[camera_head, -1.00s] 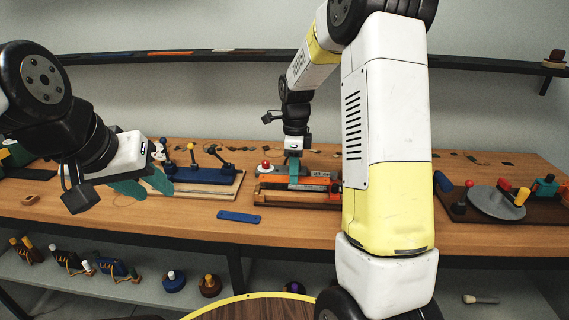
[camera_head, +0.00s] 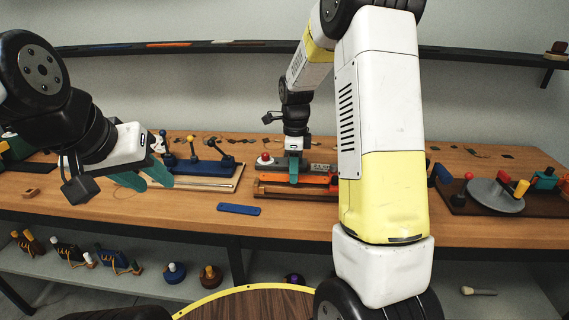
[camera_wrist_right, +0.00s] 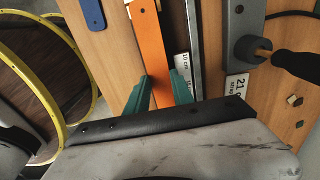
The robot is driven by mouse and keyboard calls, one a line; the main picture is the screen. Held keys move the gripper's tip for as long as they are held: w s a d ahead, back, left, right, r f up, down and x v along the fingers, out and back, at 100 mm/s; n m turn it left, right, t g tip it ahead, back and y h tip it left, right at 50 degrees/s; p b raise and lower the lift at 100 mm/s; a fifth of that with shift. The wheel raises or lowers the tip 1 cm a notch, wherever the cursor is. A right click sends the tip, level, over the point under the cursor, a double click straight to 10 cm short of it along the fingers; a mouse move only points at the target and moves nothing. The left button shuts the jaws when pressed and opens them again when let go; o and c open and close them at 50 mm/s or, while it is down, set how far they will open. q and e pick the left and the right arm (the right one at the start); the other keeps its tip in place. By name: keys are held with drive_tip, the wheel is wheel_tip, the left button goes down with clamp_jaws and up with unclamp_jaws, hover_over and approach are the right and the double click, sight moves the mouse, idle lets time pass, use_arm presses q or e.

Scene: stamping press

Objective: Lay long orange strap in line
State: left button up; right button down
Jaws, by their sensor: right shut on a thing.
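The long orange strap (camera_wrist_right: 152,42) runs between the teal fingers of my right gripper (camera_wrist_right: 160,85) in the right wrist view. My right gripper is shut on it. In the head view my right gripper (camera_head: 293,172) is low over the wooden fixture (camera_head: 275,192) at the middle of the bench. The orange strap (camera_head: 317,180) shows there on both sides of the fingers, lengthwise along the fixture. Whether it rests on the fixture is unclear. My left gripper (camera_head: 146,178) is open and empty, at the left before the lever board.
A blue strap (camera_head: 239,209) lies on the bench in front of the fixture. My right arm hides bench between. Other straps lie on the shelf (camera_head: 250,46) behind.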

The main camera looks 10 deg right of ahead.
drive_tip(key=shift+f, duration=1.25)
drive_tip(key=c, duration=1)
unclamp_jaws()
drive_tip(key=shift+c, duration=0.9)
drive_tip(key=shift+r, duration=3.55)
